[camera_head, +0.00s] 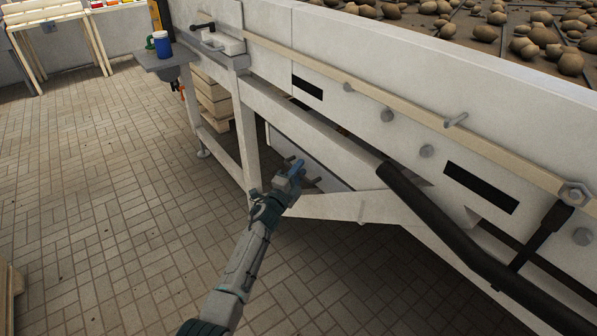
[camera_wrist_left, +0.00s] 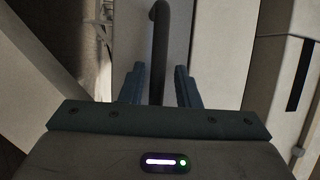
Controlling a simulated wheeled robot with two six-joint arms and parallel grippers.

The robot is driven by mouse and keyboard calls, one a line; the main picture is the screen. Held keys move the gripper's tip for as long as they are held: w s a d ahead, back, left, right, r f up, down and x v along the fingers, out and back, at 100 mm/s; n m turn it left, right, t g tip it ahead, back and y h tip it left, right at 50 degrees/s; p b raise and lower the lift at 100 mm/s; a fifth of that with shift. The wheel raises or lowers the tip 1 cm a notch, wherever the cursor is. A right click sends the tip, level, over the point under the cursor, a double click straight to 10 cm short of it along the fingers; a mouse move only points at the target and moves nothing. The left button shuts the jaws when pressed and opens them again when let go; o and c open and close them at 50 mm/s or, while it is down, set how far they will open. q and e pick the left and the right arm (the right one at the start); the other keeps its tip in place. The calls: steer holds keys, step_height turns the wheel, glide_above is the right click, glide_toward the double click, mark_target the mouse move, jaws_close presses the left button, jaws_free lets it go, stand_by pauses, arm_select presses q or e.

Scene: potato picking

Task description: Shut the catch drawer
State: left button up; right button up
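The catch drawer appears to be the pale panel (camera_head: 326,172) low under the machine, behind my left gripper (camera_head: 293,169). How far it stands out is hard to tell. My left gripper reaches in at the drawer's front. In the left wrist view, its two fingers (camera_wrist_left: 159,86) are apart, with a dark round bar handle (camera_wrist_left: 158,45) between them. A narrow gap shows on each side of the bar. The drawer's inside is hidden. My right gripper is not in view.
The machine's long white side (camera_head: 370,105) crosses the upper right, with potatoes (camera_head: 485,33) on top. A thick black tube (camera_head: 430,215) slopes along it. A small shelf (camera_head: 168,62) holds a blue cup (camera_head: 161,45). The tiled floor (camera_head: 110,190) at left is clear.

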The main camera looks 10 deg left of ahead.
arm_select(q)
steer(key=shift+s+a+f, duration=0.15)
steer(key=shift+s+f, duration=0.3)
steer(key=shift+s, duration=0.05)
steer(key=p+v, duration=0.1)
steer(key=v, duration=0.8)
steer(key=shift+s+r, duration=0.3)
steer(key=shift+s, duration=0.1)
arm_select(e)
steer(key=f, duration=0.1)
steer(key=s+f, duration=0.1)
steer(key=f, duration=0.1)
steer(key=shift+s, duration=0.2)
arm_select(q)
steer(key=shift+a, duration=0.1)
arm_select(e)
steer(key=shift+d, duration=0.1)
